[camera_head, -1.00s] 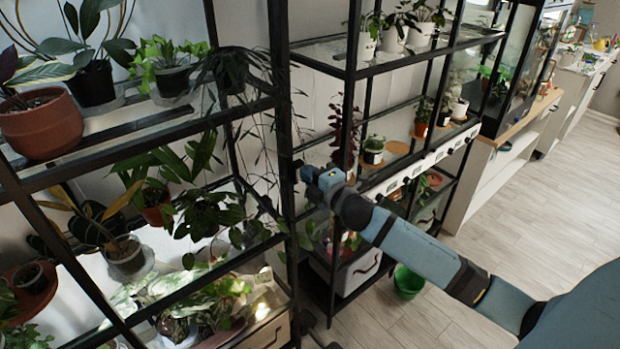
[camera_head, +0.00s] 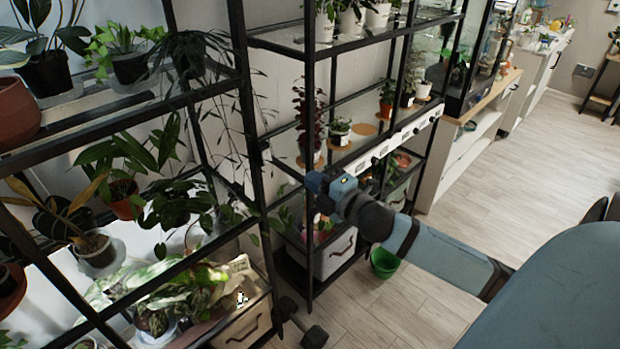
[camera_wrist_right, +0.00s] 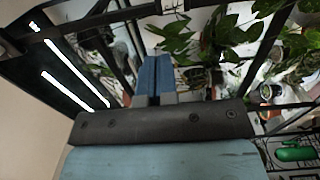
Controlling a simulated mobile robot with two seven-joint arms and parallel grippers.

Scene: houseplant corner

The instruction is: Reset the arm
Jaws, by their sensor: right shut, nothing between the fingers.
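My right arm reaches in from the right of the head view. Its gripper (camera_head: 318,183) is in front of the shelf racks, pointing left, and looks empty. In the right wrist view its two blue fingers (camera_wrist_right: 154,77) lie together, shut, with nothing between them. Plant leaves show beyond the fingertips; I cannot tell how far off they are. My left gripper is not in view.
A black metal rack (camera_head: 243,100) with potted plants stands at the left, and another beyond it holds more pots. The wooden floor (camera_head: 500,180) at the right is open.

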